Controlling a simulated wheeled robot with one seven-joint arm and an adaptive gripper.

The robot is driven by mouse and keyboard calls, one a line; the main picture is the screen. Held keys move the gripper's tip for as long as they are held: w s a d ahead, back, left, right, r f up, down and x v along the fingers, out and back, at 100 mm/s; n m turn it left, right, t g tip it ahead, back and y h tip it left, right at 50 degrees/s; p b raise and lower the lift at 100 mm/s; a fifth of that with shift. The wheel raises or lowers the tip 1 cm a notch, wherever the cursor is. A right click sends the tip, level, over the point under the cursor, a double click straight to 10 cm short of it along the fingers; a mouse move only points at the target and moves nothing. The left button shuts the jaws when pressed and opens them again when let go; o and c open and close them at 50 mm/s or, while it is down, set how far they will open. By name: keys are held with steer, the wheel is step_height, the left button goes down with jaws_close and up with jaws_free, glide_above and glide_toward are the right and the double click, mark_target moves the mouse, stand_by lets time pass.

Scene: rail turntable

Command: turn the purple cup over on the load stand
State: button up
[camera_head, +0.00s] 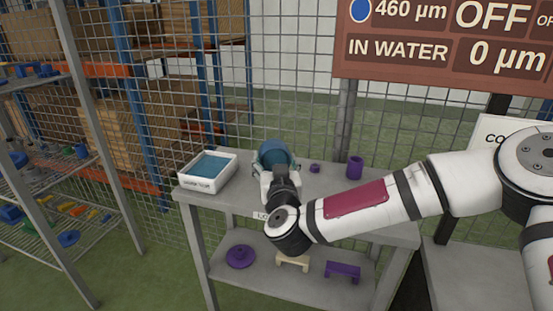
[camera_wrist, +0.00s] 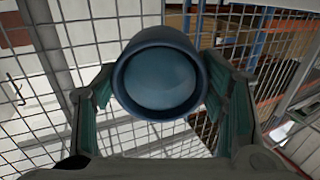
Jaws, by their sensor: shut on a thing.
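My gripper (camera_head: 277,174) is over the load stand's top (camera_head: 320,205), shut on a dark blue, round cup-like thing (camera_head: 275,152). In the wrist view this blue thing (camera_wrist: 160,82) sits between the two fingers, with a round rim and a smooth lighter blue face toward the camera. Whether that face is a hollow or a closed end is hard to tell. A purple cup-like cylinder (camera_head: 355,167) stands upright on the stand's top, right of my gripper and apart from it. The gripper's fingertips are partly hidden in the head view.
A white tray with a blue inside (camera_head: 225,181) sits on the stand's left end. A small purple piece (camera_head: 315,168) lies between gripper and cylinder. The lower shelf holds a purple disc (camera_head: 240,257), a beige bracket (camera_head: 292,261) and a purple bracket (camera_head: 343,270). Wire mesh stands behind.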

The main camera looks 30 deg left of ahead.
steer(key=shift+f+b, duration=1.65)
steer(key=shift+f, duration=1.25)
steer(key=shift+f+b, duration=0.4)
steer(key=shift+f, duration=0.2)
steer(key=o, duration=1.3)
steer(key=shift+o, duration=0.2)
steer(key=v, duration=1.2)
steer(key=shift+w, duration=0.1)
